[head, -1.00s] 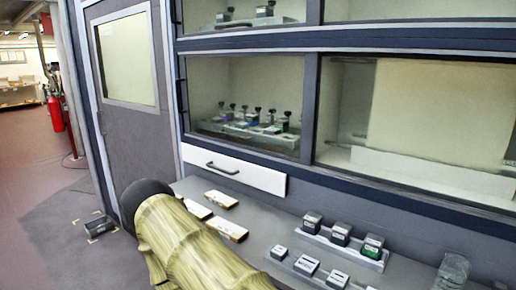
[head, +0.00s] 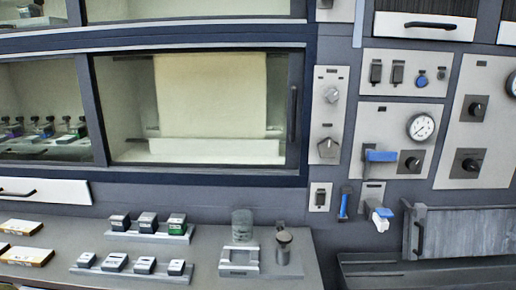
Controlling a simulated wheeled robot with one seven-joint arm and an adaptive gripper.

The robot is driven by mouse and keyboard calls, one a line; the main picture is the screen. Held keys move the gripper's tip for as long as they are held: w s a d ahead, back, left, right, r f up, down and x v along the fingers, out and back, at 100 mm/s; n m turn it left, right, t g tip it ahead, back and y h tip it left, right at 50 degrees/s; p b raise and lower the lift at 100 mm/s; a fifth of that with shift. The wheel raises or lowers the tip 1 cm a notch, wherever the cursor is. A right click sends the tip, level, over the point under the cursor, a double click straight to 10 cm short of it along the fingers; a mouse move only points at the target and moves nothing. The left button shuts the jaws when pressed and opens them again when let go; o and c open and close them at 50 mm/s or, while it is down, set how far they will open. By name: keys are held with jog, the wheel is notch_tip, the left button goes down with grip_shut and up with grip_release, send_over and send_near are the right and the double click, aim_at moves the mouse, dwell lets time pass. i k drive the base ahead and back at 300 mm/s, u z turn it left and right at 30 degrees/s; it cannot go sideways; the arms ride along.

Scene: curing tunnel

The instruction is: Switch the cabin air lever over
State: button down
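No label is readable, so I cannot tell for sure which control is the cabin air lever. A blue lever (head: 380,156) sticks out sideways from a grey panel (head: 375,118) that also bears a gauge, in the right half of the head view. Below it, a slim blue handle (head: 344,204) hangs on the wall, and a white fitting with a blue part (head: 379,215) juts out beside it. My gripper is not in the head view.
A sliding glass window (head: 205,110) fills the middle. Below it, a grey counter (head: 215,210) holds small labelled blocks (head: 148,224), a glass jar (head: 242,224) and a metal post (head: 283,246). A knob panel (head: 328,110) and switches (head: 386,72) surround the lever. A grey hatch (head: 462,232) is lower right.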

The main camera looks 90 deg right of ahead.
aim_at(372, 156)
jog(key=u, duration=1)
jog(key=i, duration=0.85)
jog(key=z, duration=4.9)
jog(key=i, duration=0.5)
jog(key=z, duration=0.05)
